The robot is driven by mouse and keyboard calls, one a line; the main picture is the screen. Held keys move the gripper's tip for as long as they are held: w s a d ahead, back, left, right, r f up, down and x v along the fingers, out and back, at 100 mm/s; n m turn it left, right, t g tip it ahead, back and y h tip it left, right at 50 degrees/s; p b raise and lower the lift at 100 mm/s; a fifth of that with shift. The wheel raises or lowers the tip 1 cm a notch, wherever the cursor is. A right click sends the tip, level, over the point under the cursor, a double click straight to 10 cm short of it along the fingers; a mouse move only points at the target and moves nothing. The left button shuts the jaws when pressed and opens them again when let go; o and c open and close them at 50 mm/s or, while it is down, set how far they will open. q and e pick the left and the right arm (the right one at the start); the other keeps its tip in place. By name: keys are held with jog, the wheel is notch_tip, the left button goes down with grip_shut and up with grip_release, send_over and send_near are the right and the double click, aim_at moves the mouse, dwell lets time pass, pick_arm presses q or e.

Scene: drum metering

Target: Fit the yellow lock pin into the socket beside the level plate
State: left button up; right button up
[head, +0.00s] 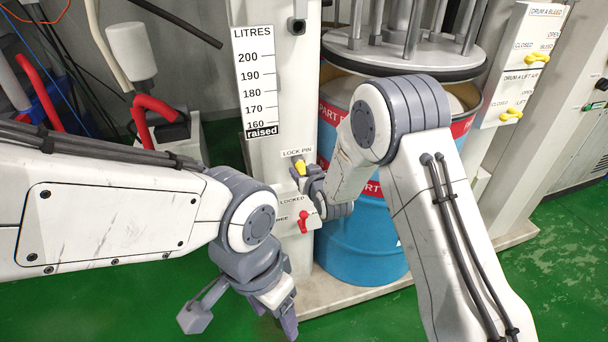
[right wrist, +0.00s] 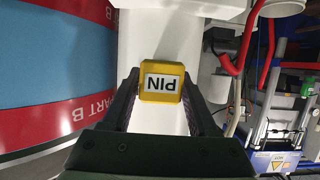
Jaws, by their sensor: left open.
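The yellow lock pin (head: 300,167) is at the white column, just under the LOCK PIN label (head: 298,153). In the right wrist view its yellow head (right wrist: 161,82), marked PIN, is between my fingertips, which appear to touch both sides. My right gripper (head: 305,177) is shut on it. The socket is hidden behind the pin and gripper, so I cannot tell how deep the pin sits. The level plate (head: 256,85), marked LITRES, is on the column above and left, with "raised" at its foot. My left gripper (head: 274,314) is open and empty, low in front of the column.
A red lever (head: 303,222) on a LOCKED plate is below the pin. A blue drum (head: 360,248) with a red band stands right of the column. Yellow valve handles (head: 537,58) are on panels at the upper right. Green floor (head: 560,250) is clear at right.

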grip_shut()
jog(key=shift+s, duration=0.1)
jog(key=shift+s, duration=0.1)
jog(key=shift+s+d+b, duration=0.1)
jog(key=shift+s+d, duration=0.1)
jog(key=shift+s, duration=0.45)
jog(key=shift+s+d+b, duration=0.15)
jog(key=shift+s+d, duration=0.1)
jog(key=shift+s, duration=0.35)
jog(key=shift+s+d+b, duration=0.1)
jog(key=shift+s+d, duration=0.1)
jog(key=shift+s, duration=0.45)
jog(key=shift+s, duration=0.2)
jog(key=shift+s+d, duration=0.1)
jog(key=shift+s+d+b, duration=0.3)
jog(key=shift+s, duration=0.6)
jog(key=shift+s+d+b, duration=0.25)
jog(key=shift+s+d, duration=0.05)
jog(key=shift+s, duration=0.6)
